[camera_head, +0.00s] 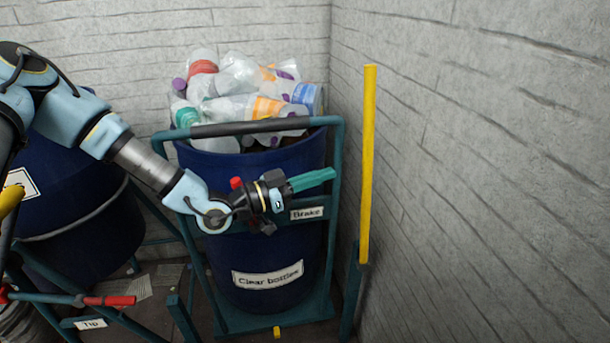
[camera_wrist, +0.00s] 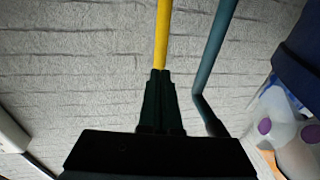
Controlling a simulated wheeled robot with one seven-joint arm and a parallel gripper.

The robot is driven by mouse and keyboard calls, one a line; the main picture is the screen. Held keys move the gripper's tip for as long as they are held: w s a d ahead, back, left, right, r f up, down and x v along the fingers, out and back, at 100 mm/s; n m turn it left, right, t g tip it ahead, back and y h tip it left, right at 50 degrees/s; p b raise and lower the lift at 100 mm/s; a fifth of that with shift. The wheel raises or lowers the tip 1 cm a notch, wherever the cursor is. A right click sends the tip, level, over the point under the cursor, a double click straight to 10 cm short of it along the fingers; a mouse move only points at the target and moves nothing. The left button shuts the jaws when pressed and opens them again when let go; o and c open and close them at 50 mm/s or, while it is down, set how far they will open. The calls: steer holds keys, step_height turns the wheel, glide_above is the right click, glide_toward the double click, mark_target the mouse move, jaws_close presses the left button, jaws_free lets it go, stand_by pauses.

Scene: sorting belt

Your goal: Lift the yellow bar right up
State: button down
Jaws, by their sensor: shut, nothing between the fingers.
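The yellow bar (camera_head: 368,165) stands upright near the right wall, its lower end meeting a short teal post (camera_head: 351,295). My gripper (camera_head: 332,174) is left of the bar, in front of the bin, with its teal fingers pointing right toward it. A gap shows between the fingertips and the bar. In the wrist view the yellow bar (camera_wrist: 162,35) runs up from just beyond my closed fingertips (camera_wrist: 160,75). My fingers hide what lies below there. My gripper is shut and empty.
A blue bin (camera_head: 255,225) labelled "Clear bottles", full of plastic bottles, stands in a teal frame (camera_head: 338,160) with a "Brake" label. Another blue bin (camera_head: 85,235) is at left, beside a "Tip" label and red handle (camera_head: 110,301). Grey walls close off the back and right.

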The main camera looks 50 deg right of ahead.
mark_target(368, 162)
steer(key=p+x, duration=0.2)
steer(key=x, duration=0.5)
steer(key=shift+f, duration=0.1)
steer(key=shift+t+y, duration=0.3)
steer(key=shift+y, duration=0.5)
steer(key=s+d, duration=0.2)
steer(key=s+d+p, duration=0.1)
steer(key=d, duration=0.1)
steer(key=shift+r, duration=0.4)
